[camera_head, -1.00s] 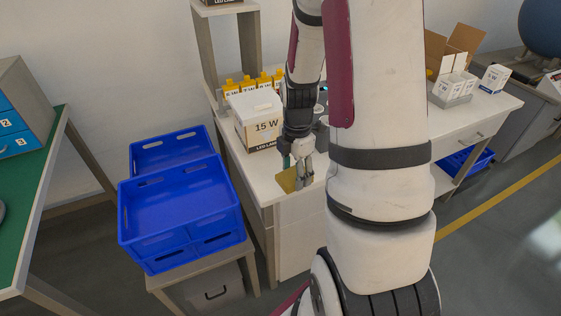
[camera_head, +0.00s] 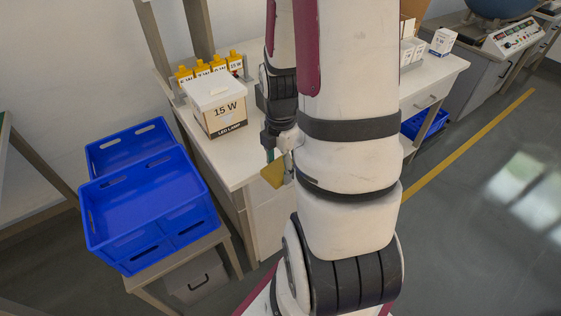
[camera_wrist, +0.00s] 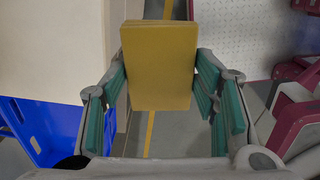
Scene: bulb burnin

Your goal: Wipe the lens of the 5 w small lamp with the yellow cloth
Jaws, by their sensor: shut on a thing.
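The yellow cloth (camera_wrist: 160,65) is a flat, stiff-looking rectangle held between the green-padded fingers of my gripper (camera_head: 276,160). In the head view the cloth (camera_head: 272,174) hangs at the table's front edge, just left of my arm. My gripper is shut on it. I cannot make out the 5 W small lamp. Several yellow-topped holders (camera_head: 208,68) with watt labels stand in a row at the back of the table; the leftmost label may read 5 W. My arm hides the middle of the table.
A white 15 W LED lamp box (camera_head: 216,107) stands on the white table (camera_head: 233,160) in front of the holders. Stacked blue crates (camera_head: 145,200) sit on a low stand at left. White cartons (camera_head: 412,48) stand on the right part of the table. Floor at right is clear.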

